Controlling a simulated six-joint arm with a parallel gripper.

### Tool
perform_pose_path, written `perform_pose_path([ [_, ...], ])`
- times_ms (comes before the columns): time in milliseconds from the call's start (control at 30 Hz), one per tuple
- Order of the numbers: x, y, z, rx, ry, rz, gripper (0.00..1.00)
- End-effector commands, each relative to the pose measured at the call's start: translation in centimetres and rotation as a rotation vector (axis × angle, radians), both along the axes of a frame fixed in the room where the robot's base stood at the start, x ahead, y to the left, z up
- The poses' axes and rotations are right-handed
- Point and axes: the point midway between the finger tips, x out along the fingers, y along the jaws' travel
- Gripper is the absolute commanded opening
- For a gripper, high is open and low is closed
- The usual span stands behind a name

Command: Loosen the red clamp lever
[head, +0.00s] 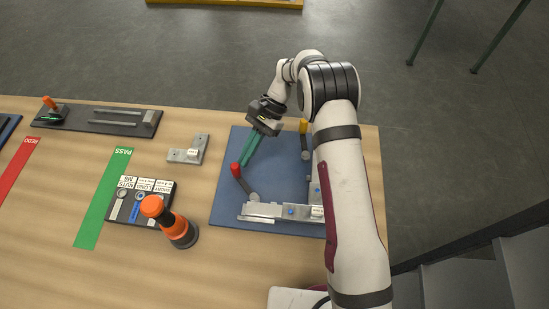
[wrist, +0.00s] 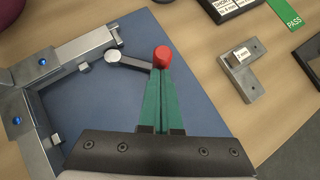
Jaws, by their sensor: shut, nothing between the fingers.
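The red clamp lever (head: 236,170) stands on the blue plate (head: 226,196), its red knob up and left of its grey pivot. In the wrist view its red knob (wrist: 162,55) is just beyond my fingertips, and its grey arm runs left to a round pivot. My gripper (head: 243,163) has long green fingers, shut together and empty, with the tips beside the knob. In the wrist view the fingers (wrist: 161,75) point at the knob; I cannot tell whether they touch it.
A yellow-tipped lever (head: 303,127) stands farther right on the plate. A metal frame (head: 290,212) lies along the plate's near side. An L-shaped bracket (head: 188,151), a labelled black tray (head: 126,216) and an orange-and-black tool (head: 174,226) are to the left.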

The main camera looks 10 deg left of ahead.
Motion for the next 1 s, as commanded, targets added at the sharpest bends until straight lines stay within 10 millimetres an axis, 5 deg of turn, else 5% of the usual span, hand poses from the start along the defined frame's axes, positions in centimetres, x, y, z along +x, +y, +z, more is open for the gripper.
perform_pose_path([
  [600, -2.4, 3.8, 0.0, 0.0, 0.0, 0.491, 0.0],
  [1000, -3.2, 4.4, 0.0, 0.0, 0.0, 0.49, 0.0],
])
